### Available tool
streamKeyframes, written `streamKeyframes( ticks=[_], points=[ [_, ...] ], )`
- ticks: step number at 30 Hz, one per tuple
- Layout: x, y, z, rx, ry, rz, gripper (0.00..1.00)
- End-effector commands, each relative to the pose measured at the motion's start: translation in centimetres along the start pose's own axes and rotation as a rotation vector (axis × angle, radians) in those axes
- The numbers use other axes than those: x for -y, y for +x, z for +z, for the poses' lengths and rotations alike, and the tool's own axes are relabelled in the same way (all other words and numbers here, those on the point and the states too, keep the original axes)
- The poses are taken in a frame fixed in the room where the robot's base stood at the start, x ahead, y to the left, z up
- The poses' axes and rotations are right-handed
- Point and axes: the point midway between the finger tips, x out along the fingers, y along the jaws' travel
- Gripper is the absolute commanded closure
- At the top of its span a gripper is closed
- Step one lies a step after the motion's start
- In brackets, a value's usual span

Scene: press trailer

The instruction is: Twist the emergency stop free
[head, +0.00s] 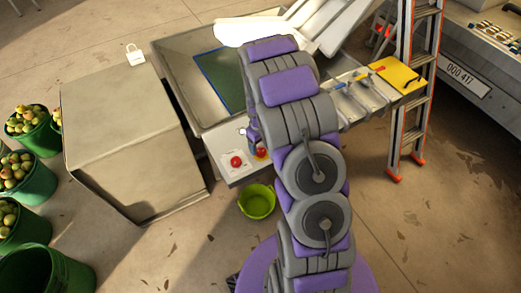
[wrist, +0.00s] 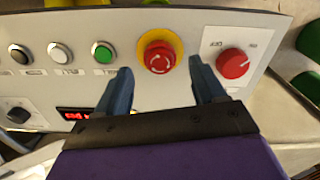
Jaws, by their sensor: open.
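The emergency stop (wrist: 159,57) is a red mushroom button with white arrows on a yellow ring, set in a light grey control panel (wrist: 150,95). My gripper (wrist: 163,80) is open, one finger on each side of the button in the wrist view. The fingers look apart from the button; their height above the panel is hard to judge. In the head view my arm hides the gripper and part of the panel. A red knob (head: 236,161) and the red button on yellow (head: 261,153) show there beside my arm.
A red rotary switch (wrist: 232,64) sits right of the stop, close to the right finger. A green button (wrist: 102,52), white and black buttons and a red display (wrist: 75,114) lie left. A green bowl (head: 257,201) stands on the floor below; a ladder (head: 411,90) stands right.

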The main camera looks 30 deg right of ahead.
Motion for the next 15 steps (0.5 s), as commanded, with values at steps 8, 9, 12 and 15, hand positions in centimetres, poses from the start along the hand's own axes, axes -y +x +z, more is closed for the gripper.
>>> streamKeyframes(
  ticks=[8, 9, 12, 15],
  points=[
    [0.1, 3.0, 0.1, 0.004, -0.001, -0.003, 0.31],
    [0.1, 3.1, 0.1, 0.003, -0.001, -0.002, 0.31],
    [0.1, 3.2, 0.1, 0.002, 0.0, -0.002, 0.31],
    [0.0, 3.2, 0.1, 0.001, 0.0, -0.001, 0.31]
  ],
)
